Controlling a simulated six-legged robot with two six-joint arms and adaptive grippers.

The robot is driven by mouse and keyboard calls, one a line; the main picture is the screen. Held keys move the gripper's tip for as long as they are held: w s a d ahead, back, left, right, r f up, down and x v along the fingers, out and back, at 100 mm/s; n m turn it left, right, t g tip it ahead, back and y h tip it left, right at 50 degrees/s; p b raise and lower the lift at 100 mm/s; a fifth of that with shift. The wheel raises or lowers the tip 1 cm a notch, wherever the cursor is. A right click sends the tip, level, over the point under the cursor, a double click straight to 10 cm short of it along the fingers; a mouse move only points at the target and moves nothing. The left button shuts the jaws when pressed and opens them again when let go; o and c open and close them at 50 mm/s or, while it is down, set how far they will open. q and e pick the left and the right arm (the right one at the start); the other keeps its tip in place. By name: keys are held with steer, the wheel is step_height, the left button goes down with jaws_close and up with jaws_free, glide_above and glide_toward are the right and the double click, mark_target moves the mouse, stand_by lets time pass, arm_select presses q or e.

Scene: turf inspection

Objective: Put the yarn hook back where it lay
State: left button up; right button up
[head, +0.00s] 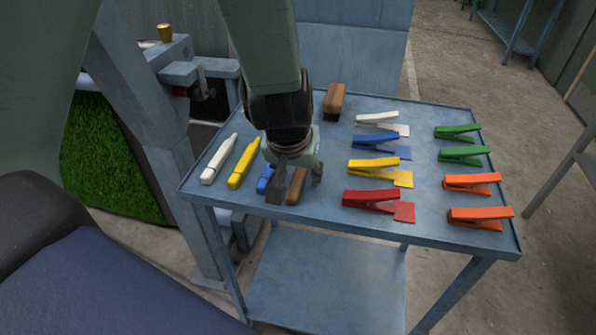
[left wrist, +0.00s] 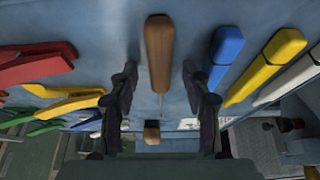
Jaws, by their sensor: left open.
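The yarn hook, a brown wooden handle with a thin metal shank, lies on the blue-grey cart top; its handle shows in the head view (head: 297,187) and more fully in the left wrist view (left wrist: 160,50). My left gripper (head: 296,184) is open just above it. In the left wrist view the two fingers (left wrist: 160,72) stand apart on either side of the hook's line, with clear gaps to it. In the head view the gripper hides part of the hook. My right gripper is not in view.
Beside the hook lie blue (head: 265,178), yellow (head: 243,163) and white (head: 219,159) markers. Red (head: 370,200), yellow, blue and white clips with tags, then green and orange clips (head: 478,217), fill the right side. A wooden block-like piece (head: 334,98) stands at the back.

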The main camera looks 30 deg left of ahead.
arm_select(q)
steer(key=v, duration=0.7)
steer(key=shift+r, duration=0.2)
